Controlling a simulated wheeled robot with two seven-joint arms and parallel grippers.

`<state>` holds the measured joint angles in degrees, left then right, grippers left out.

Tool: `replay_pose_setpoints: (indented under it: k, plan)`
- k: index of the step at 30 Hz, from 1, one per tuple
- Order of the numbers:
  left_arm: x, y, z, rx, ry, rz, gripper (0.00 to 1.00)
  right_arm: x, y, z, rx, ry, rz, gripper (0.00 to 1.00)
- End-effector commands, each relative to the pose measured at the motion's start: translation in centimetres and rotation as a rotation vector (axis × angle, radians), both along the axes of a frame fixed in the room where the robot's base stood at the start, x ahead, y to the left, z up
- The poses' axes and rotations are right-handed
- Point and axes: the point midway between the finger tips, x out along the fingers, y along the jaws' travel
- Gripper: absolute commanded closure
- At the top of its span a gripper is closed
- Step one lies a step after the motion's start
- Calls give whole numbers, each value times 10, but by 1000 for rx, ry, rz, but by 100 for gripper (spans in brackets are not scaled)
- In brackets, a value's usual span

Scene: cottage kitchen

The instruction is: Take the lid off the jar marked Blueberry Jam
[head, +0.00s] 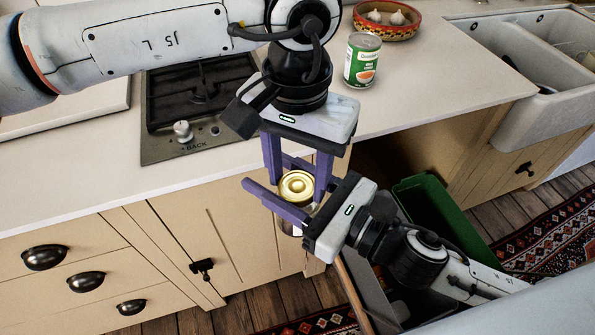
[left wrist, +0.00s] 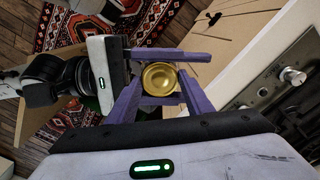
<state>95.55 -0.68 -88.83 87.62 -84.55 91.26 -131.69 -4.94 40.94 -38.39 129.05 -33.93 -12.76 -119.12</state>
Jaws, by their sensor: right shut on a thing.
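The jar (head: 291,229) has a round gold lid (head: 297,185), which also shows in the left wrist view (left wrist: 158,78). Its body is mostly hidden by purple fingers, and I cannot read its label. My right gripper (head: 267,173) comes in from the lower right, shut on the jar with one finger on each side, below the lid. The jar is held up in front of the counter. My left gripper (head: 298,190) points down from above. Its fingers are apart on either side of the lid, and a gap shows between them and the lid in the left wrist view.
The pale counter (head: 420,75) is behind, with a hob (head: 200,95), a green-labelled can (head: 362,60) and a bowl of garlic (head: 388,20). A sink (head: 545,60) is at right. Cabinet fronts (head: 140,260) and a green bin (head: 440,205) are below.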

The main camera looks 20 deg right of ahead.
Motion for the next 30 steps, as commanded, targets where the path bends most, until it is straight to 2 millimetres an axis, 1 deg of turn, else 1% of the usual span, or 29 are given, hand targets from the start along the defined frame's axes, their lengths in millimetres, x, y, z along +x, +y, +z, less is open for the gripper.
replay_pose_setpoints:
  k: [2, 7, 10, 18, 19, 21, 22, 27, 30]
  plan:
    - [0, 0, 0, -1, 0, 17, 81, 0, 0, 1, 1, -1, 0, 100]
    - [0, 0, 1, -2, 0, 199, 80, 0, 0, 0, 1, -1, -1, 100]
    - [0, 0, 1, -2, 1, 273, 80, 1, 0, 0, -1, -1, -2, 100]
    - [-1, 0, 1, -2, 2, 287, 81, 1, -1, 0, -1, 0, -3, 100]
    - [-1, 0, 1, -2, 2, 286, 51, 1, -1, 0, -1, 0, -3, 100]
    - [-1, 0, 1, -2, 2, 285, 39, 1, -1, 0, -1, 0, -3, 100]
    - [-1, 0, 1, -2, 2, 285, 35, 1, -1, 0, -1, -1, -3, 100]
    - [0, 0, 1, -1, 1, 286, 35, 1, -1, 0, -1, -1, -2, 100]
    - [0, 0, 6, -2, -1, 287, 35, 0, 0, 0, -1, -1, -2, 100]
